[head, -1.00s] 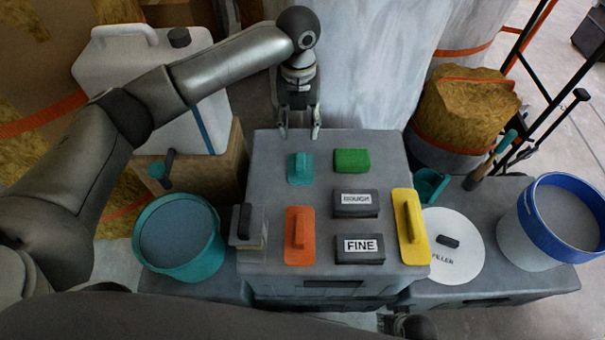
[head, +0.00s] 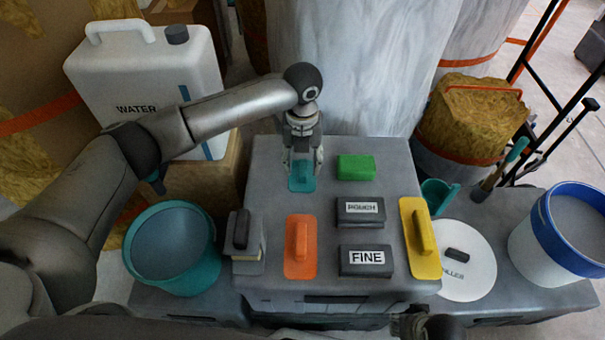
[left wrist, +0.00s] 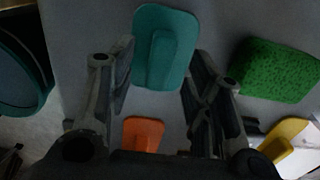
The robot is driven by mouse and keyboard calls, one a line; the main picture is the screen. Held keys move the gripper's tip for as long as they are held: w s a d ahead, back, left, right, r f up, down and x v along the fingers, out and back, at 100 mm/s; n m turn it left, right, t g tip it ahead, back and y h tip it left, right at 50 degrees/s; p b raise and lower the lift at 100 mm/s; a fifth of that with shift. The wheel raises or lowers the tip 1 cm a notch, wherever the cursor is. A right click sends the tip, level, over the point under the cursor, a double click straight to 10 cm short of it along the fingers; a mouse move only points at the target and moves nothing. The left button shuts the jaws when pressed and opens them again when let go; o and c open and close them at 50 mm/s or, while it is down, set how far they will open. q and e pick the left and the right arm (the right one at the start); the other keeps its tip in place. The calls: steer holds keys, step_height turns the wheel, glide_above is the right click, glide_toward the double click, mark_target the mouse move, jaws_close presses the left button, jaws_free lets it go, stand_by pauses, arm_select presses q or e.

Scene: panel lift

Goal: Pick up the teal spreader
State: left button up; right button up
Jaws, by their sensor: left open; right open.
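The teal spreader (head: 296,186) lies flat on the grey worktop near its far left side, with its raised handle up. It also shows in the left wrist view (left wrist: 183,40) at the top middle. My left gripper (head: 303,172) points down right over it, open, and hides part of it in the head view. In the left wrist view its fingers (left wrist: 160,85) stand apart on either side of the spreader's near end, with nothing held between them. My right gripper (head: 411,324) shows only in part at the bottom edge of the head view, open, far from the spreader.
A green pad (head: 356,167) lies right of the spreader. An orange float (head: 300,262), a ROUGH block (head: 360,221), a FINE block (head: 366,270) and a yellow float (head: 409,225) lie nearer. A teal bucket (head: 212,262) stands left of the worktop (head: 270,160).

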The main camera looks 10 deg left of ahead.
mark_target(302, 167)
arm_select(q)
steer(key=shift+f, duration=1.5)
arm_select(e)
step_height(302, 167, up, 2)
steer(key=shift+r, duration=0.25)
arm_select(q)
jaws_close()
steer(key=shift+r, duration=0.1)
